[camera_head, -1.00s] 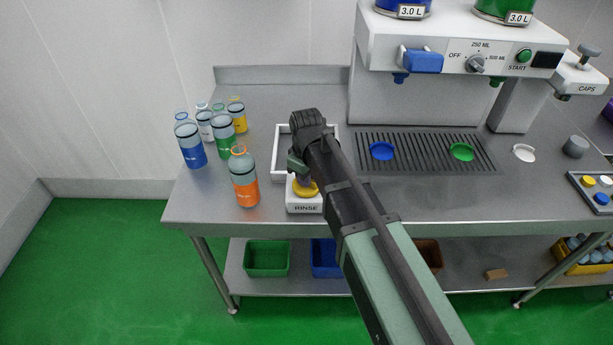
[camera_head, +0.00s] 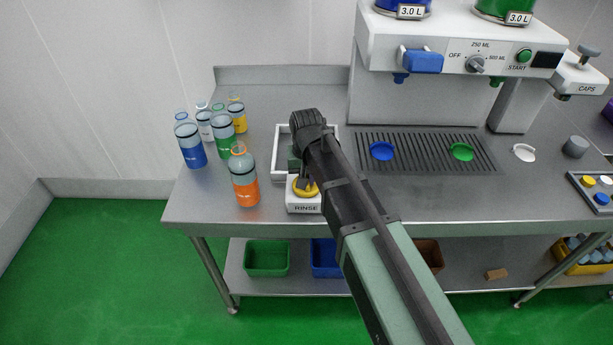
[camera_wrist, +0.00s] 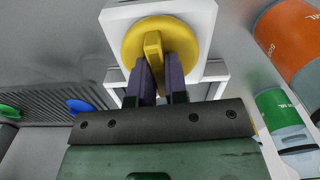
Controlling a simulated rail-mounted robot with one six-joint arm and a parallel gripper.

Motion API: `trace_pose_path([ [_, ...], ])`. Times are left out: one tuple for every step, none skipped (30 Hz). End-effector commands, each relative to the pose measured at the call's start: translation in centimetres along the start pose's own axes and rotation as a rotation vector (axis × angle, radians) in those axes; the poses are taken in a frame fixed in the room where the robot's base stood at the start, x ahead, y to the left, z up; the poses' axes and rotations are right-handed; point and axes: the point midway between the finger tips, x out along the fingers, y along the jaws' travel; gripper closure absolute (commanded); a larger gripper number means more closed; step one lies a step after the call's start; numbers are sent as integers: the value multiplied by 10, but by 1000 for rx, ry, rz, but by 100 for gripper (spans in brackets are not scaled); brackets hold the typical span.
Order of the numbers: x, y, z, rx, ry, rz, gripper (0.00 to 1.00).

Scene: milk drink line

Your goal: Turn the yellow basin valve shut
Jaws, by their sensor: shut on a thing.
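The yellow basin valve (camera_head: 299,192) is a round knob on the white RINSE block (camera_head: 305,208) at the front of the rinse basin (camera_head: 278,153). In the wrist view the valve (camera_wrist: 133,42) shows as a yellow disc with a raised straight grip bar across it. My gripper (camera_wrist: 158,66) has its two dark fingers on either side of this bar and is shut on it. In the head view my gripper (camera_head: 303,180) is at the knob, partly hidden by my arm, which also covers part of the basin.
An orange bottle (camera_head: 244,180) stands close to the left of the RINSE block. Several other bottles, including a green one (camera_head: 223,138), stand behind it. A slotted drip tray (camera_head: 430,165) with blue and green discs lies to the right.

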Motion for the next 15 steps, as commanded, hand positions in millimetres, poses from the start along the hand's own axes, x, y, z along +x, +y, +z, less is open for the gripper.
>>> trace_pose_path([
  [0, 0, 0, 20, 0, 0, 100],
  [0, 0, 0, 32, 0, 0, 100],
  [0, 0, 0, 47, 0, 0, 100],
  [0, 0, 0, 56, 0, 0, 100],
  [0, 0, 0, 66, 0, 0, 100],
  [0, 0, 0, 76, 0, 0, 100],
  [0, 0, 0, 81, 0, 0, 100],
  [0, 0, 0, 87, 0, 0, 100],
  [0, 0, 0, 93, 0, 0, 100],
  [0, 0, 0, 96, 0, 0, 100],
  [0, 0, 0, 99, 0, 0, 100],
  [0, 0, 0, 102, 0, 0, 100],
  [0, 0, 0, 103, -1, 0, 100],
  [0, 0, 0, 104, -1, 0, 100],
  [0, 0, 0, 104, -1, 0, 100],
])
